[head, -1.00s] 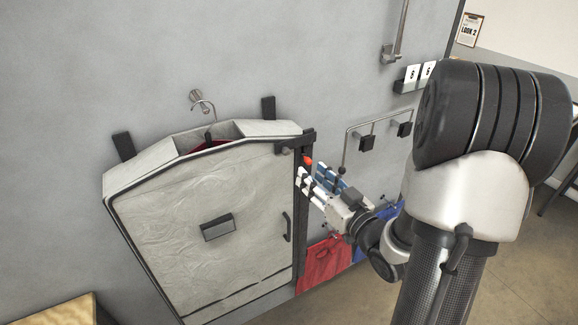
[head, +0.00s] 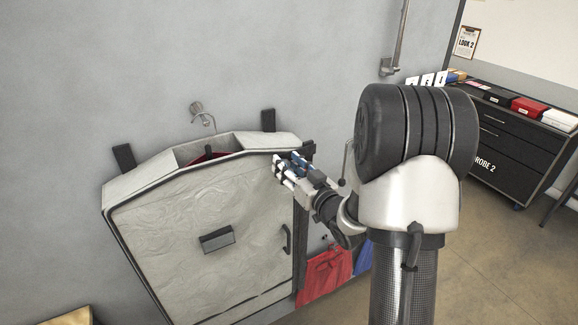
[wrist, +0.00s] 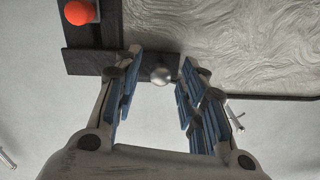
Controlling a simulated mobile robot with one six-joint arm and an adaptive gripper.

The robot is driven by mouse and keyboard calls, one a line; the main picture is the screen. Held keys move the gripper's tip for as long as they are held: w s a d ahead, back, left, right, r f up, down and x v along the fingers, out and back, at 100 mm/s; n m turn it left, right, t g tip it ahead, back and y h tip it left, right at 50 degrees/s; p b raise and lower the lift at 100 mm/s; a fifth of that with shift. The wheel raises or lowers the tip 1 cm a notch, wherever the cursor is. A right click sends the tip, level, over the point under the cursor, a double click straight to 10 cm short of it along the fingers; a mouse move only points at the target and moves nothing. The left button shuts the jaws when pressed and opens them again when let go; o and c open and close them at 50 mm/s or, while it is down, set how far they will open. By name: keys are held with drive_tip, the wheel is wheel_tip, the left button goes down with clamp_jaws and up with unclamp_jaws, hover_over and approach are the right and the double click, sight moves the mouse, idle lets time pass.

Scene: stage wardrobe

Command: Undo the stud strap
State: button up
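In the wrist view a round silver stud (wrist: 162,75) sits between the two blue-padded fingers of my gripper (wrist: 161,60). The fingers stand apart and I see a gap on each side of the stud. A dark strap (wrist: 84,62) runs across to the stud, partly hidden by the left finger. An orange knob (wrist: 80,12) shows at the upper left. In the head view my gripper (head: 288,165) is at the upper right edge of the pale garment case (head: 170,230). There the fingers hide the stud and knob.
A wall hook (head: 203,114) is above the case, which has a dark handle (head: 287,240) on its front. Red cloth (head: 325,272) and blue cloth (head: 362,258) hang below my arm. A black drawer cabinet (head: 515,140) stands at the right.

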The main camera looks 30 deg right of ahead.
drive_tip(key=shift+c, duration=0.4)
clamp_jaws()
